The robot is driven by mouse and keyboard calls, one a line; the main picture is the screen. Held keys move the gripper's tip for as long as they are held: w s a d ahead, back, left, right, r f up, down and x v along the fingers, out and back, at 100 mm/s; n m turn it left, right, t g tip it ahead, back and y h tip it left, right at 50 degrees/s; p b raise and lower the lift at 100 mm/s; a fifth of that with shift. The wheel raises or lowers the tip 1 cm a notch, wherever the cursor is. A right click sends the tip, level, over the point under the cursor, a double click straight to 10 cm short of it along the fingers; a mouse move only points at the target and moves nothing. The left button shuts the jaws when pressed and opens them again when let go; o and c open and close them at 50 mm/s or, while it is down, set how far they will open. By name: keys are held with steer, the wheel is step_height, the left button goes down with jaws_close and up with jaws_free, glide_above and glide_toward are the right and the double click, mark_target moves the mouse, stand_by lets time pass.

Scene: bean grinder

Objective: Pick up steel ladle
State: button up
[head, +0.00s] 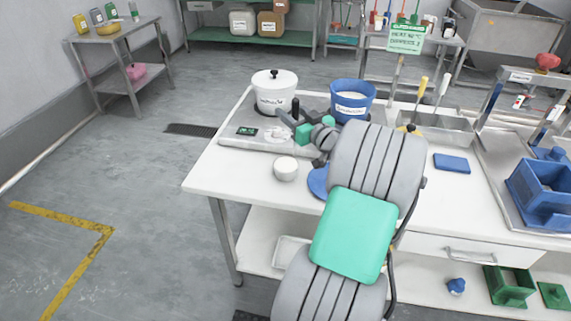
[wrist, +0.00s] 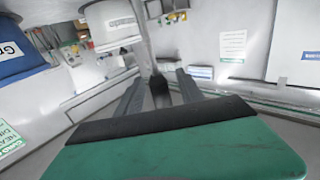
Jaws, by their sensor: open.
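My gripper (head: 293,117) is open, reaching left over the white table beside the white lidded pot (head: 275,92). In the wrist view, the two grey fingers of my gripper (wrist: 159,86) stand apart. A thin grey shaft with a dark end (wrist: 158,83) shows between them; it looks like the steel ladle. In the head view, a dark upright tip (head: 295,106) shows at the fingers, likely its handle. The ladle's bowl is not visible, and I cannot tell whether the fingers touch the shaft. The pot (wrist: 112,25) also shows in the wrist view.
A blue container (head: 352,98) stands just right of my gripper. A steel tray (head: 445,130) with utensils and a blue sponge (head: 452,163) lie to the right.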

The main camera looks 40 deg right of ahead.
steer(key=shift+w, duration=0.3)
jaws_close()
stand_by(0.5)
